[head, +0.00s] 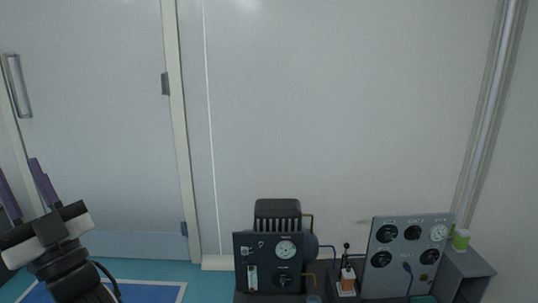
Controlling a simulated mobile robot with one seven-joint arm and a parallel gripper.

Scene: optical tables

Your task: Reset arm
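My gripper (20,178) is at the lower left of the head view, raised and pointing up. Its two purple fingers stand apart with nothing between them. The left finger is partly cut off by the picture's edge. The wrist below it is black with a white band. The gripper is well to the left of the equipment and touches nothing that I can see.
A dark gauge unit (268,262) and a grey panel with dials (407,254) stand at the lower right. Between them is a small orange-and-white item (347,281). A green-topped cup (461,240) sits on a grey box (468,266). A door (90,120) is behind the gripper.

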